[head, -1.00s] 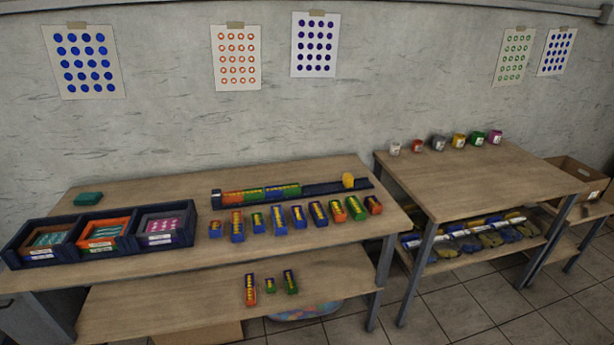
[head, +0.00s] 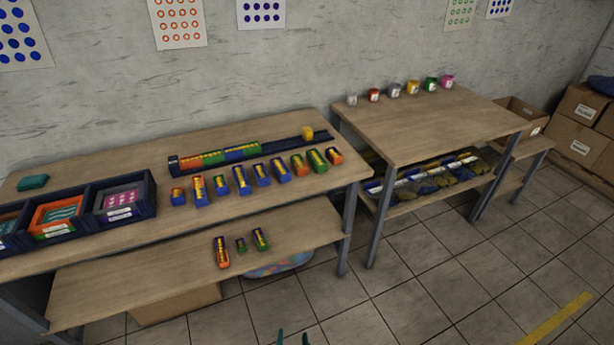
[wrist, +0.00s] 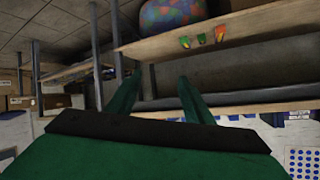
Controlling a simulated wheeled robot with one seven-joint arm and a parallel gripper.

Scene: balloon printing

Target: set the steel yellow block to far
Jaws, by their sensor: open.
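Several two-coloured blocks with yellow tops, such as a blue one (head: 262,174), lie in a row in front of the rail. I cannot tell which is steel. My gripper (wrist: 158,76) has green fingers, apart and empty, in the wrist view. In the head view only its fingertips (head: 293,338) show at the bottom edge, well in front of the tables.
Dark bins (head: 124,198) stand on the left table, a teal block (head: 33,182) behind them. Three blocks lie on its lower shelf (head: 150,268). Several small pots line the back of the right table (head: 430,125). Cardboard boxes (head: 580,104) stand far right. Floor in front is clear.

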